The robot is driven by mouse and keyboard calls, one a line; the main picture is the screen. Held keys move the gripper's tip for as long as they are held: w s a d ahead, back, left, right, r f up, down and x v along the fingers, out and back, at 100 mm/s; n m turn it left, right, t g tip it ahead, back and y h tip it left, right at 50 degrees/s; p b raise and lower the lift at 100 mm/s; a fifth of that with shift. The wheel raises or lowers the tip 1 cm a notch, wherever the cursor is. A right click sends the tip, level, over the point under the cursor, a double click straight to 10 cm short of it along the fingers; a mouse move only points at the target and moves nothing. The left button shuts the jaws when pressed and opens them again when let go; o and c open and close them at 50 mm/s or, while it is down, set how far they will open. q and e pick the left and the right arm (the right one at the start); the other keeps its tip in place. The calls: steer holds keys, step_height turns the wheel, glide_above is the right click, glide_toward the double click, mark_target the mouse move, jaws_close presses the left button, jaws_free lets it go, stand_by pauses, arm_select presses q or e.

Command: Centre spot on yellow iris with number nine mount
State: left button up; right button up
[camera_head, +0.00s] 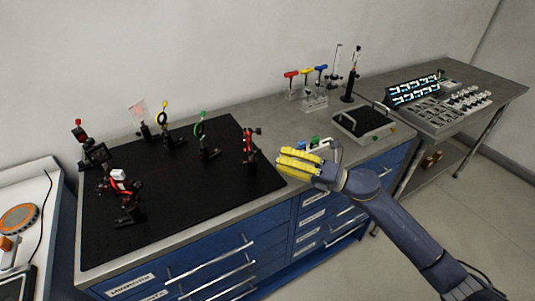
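A yellow-ringed iris (165,107) stands upright on a black post at the back of the black breadboard (200,215). No light spot on it can be made out. Other mounts on the board include a red and black one (249,146) at the right and a red and black one with a white block (117,178) at the left front. No mount numbers are legible, so I cannot tell which is number nine. My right gripper (298,162), with yellow fingers, is over the bench just right of the board, apart from the iris. Its finger gap is unclear. My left gripper is out of view.
A green-ringed iris (201,124) stands right of the yellow one. Red, yellow and blue-handled drivers (307,74) stand in a rack behind. A black-topped tray (363,122) and a control panel (415,92) are at the right. The board's front middle is clear.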

steer(key=shift+v, duration=2.65)
steer(key=shift+a+t, duration=0.1)
steer(key=shift+t, duration=0.3)
